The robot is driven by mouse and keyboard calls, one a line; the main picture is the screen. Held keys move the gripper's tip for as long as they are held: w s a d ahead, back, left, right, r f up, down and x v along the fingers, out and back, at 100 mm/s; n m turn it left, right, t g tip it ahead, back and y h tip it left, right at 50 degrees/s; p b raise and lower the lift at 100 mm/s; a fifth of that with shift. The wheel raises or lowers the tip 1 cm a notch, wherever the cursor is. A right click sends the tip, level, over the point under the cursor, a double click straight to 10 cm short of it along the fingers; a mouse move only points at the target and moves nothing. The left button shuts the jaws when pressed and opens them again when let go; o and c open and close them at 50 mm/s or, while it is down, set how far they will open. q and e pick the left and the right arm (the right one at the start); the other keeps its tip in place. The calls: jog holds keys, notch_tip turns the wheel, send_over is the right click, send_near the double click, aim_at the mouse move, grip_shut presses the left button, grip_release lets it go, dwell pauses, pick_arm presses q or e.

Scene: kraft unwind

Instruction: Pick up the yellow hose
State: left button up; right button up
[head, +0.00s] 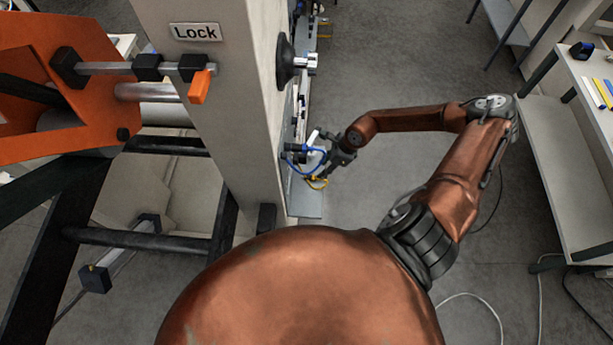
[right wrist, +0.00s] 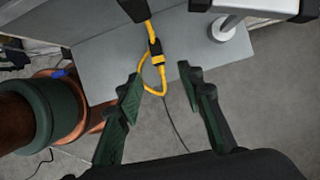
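The yellow hose (right wrist: 148,28) hangs down in the right wrist view over a grey shelf, passes a dark connector and ends in a small loop. In the head view its yellow loop (head: 316,184) shows just below my right gripper (head: 328,162), beside the machine's post. In the right wrist view my right gripper (right wrist: 160,77) is open. The hose's loop lies in the gap between the two fingertips, nearer the left finger; I cannot tell whether they touch. My left gripper is not in view.
The pale post (head: 215,110) with a Lock sign and an orange lever stands left of my right arm. The grey shelf (right wrist: 100,65) lies beyond the fingers. A workbench (head: 575,130) stands at the right. The floor between is mostly clear.

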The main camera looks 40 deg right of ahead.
aim_at(315, 177)
jog(key=p+x, duration=0.1)
jog(key=x, duration=0.6)
jog(key=shift+s+a+f, duration=0.1)
jog(key=shift+s+f, duration=0.05)
jog(key=shift+f, duration=0.1)
jog(key=shift+c, duration=0.2)
grip_shut()
